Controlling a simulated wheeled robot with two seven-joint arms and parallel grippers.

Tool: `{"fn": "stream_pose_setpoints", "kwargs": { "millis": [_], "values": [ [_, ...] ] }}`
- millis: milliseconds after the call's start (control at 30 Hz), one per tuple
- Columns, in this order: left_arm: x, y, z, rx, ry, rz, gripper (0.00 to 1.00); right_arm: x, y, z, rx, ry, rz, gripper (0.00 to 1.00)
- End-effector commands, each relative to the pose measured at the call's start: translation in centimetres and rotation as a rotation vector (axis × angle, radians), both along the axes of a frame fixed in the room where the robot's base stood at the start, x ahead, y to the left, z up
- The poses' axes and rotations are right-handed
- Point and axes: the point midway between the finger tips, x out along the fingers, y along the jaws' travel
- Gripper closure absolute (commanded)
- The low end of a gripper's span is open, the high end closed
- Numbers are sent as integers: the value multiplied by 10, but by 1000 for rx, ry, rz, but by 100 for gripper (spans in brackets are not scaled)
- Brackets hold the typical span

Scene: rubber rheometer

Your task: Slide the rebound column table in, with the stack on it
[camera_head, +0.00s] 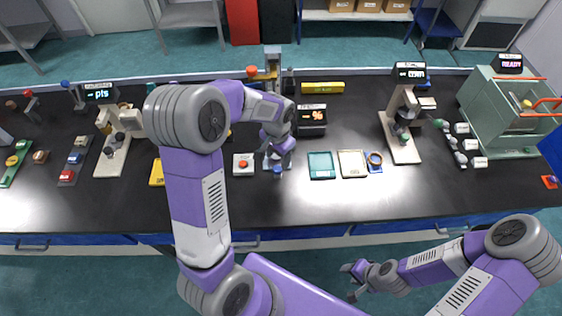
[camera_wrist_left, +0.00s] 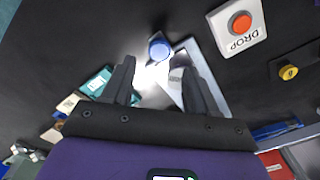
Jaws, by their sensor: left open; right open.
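The rebound column (camera_head: 273,62) stands at the back of the bench, mostly hidden behind my left arm. Its slide-out table shows as a pale grey plate with a blue knob (camera_head: 277,170) at its front end. In the left wrist view, the blue knob (camera_wrist_left: 159,48) lies just beyond my fingertips, and the grey table plate (camera_wrist_left: 205,72) runs beside and under the right finger. My left gripper (camera_wrist_left: 158,75) is open, above the table, with the knob ahead of the finger gap. I cannot make out the stack. My right gripper (camera_head: 352,280) is open and empty, in front of the bench.
A white box with a red DROP button (camera_head: 243,164) stands left of the table; it also shows in the wrist view (camera_wrist_left: 240,24). A teal tray (camera_head: 321,165) and a cream tray (camera_head: 352,163) lie to the right. A percent display (camera_head: 312,118) stands behind. The front bench strip is clear.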

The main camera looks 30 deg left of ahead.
Motion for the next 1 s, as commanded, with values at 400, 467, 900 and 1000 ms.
{"fn": "stream_pose_setpoints", "kwargs": {
  "millis": [400,467,900,1000],
  "values": [
    [-1,0,-53,-1,2,0,42,0,0,-7,0,0,0,57],
    [-1,0,-54,-1,1,0,42,0,0,-7,0,0,0,57],
    [0,0,-54,-1,0,1,75,0,0,-7,0,0,0,57],
    [0,0,-54,-1,0,1,91,0,0,-7,0,0,0,57]
  ]
}}
